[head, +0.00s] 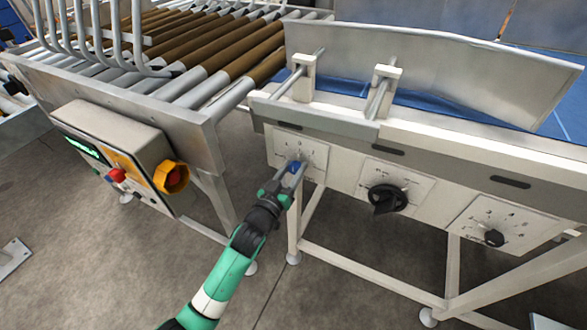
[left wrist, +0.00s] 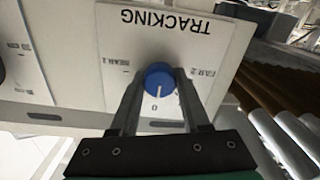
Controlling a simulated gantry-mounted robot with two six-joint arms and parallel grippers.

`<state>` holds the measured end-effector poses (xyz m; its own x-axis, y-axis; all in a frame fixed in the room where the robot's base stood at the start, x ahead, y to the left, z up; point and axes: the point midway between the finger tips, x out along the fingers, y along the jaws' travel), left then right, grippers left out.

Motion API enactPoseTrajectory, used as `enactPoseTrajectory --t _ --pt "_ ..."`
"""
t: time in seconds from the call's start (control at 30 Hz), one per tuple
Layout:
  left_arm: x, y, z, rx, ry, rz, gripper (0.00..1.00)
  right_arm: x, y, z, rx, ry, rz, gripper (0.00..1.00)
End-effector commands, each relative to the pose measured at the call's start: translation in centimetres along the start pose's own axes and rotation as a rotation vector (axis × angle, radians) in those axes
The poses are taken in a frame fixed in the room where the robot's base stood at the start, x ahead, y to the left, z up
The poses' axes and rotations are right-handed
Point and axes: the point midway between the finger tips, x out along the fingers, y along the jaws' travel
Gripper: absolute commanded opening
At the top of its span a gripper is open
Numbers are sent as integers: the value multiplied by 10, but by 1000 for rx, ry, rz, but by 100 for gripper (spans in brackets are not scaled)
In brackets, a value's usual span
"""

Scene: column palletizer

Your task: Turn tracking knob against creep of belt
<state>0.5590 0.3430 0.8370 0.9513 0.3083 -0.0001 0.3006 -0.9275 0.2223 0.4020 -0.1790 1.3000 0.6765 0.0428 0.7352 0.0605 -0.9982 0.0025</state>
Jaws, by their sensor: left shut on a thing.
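The tracking knob (left wrist: 159,79) is blue and round with a white pointer line, on a white plate (left wrist: 203,27) marked TRACKING in the left wrist view. Its line points to about the 0 mark in that view. In the head view the knob (head: 295,167) shows small on the front panel's left plate. My left gripper (head: 285,181) is shut on the knob, with one finger on each side of it in the left wrist view (left wrist: 158,92). My right gripper is not in view.
A black knob (head: 387,198) and a smaller dark knob (head: 494,238) sit on plates to the right. The floor below is open.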

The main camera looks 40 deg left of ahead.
Motion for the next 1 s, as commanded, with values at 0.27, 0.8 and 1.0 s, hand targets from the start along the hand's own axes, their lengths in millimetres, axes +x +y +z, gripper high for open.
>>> enactPoseTrajectory --t 0.27,0.8,1.0 --pt "0 0 -1 43 0 0 0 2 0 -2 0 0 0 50" --pt "0 1 -2 418 0 1 0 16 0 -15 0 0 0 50" --pt "0 1 -1 557 0 0 0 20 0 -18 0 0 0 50"
